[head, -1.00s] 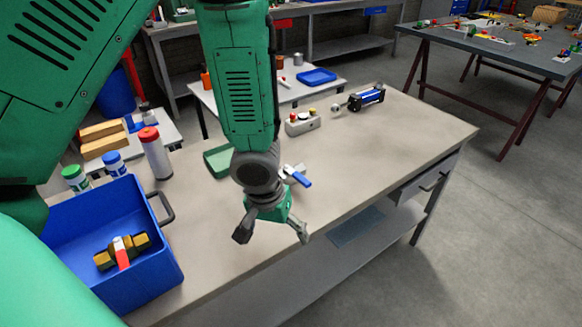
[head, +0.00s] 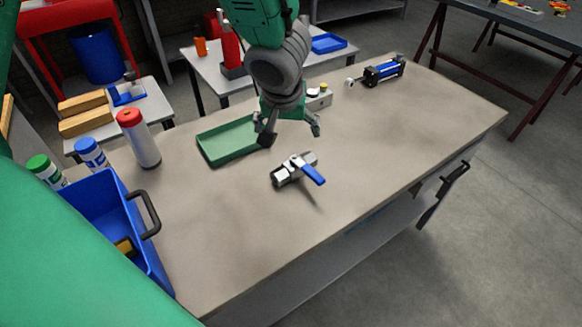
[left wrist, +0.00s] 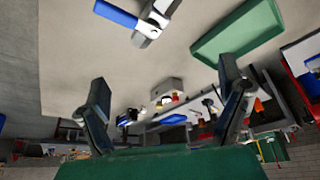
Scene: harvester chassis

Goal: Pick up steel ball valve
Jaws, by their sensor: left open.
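The steel ball valve (head: 287,174) with a blue lever handle lies on the workbench (head: 232,222), right of the middle of the head view. It also shows at the top of the left wrist view (left wrist: 150,25). My left gripper (head: 292,138) is open and empty above the bench, on the far side of the valve and apart from it. Its two spread fingers show in the left wrist view (left wrist: 168,105) with nothing between them. My right gripper is not in view.
A green tray (head: 232,161) lies left of the valve. A blue bin (head: 156,262) and a red-capped bottle (head: 140,140) stand at the left. A blue-and-black cylinder (head: 384,71) and a control box (head: 318,98) stand at the back. The bench around the valve is clear.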

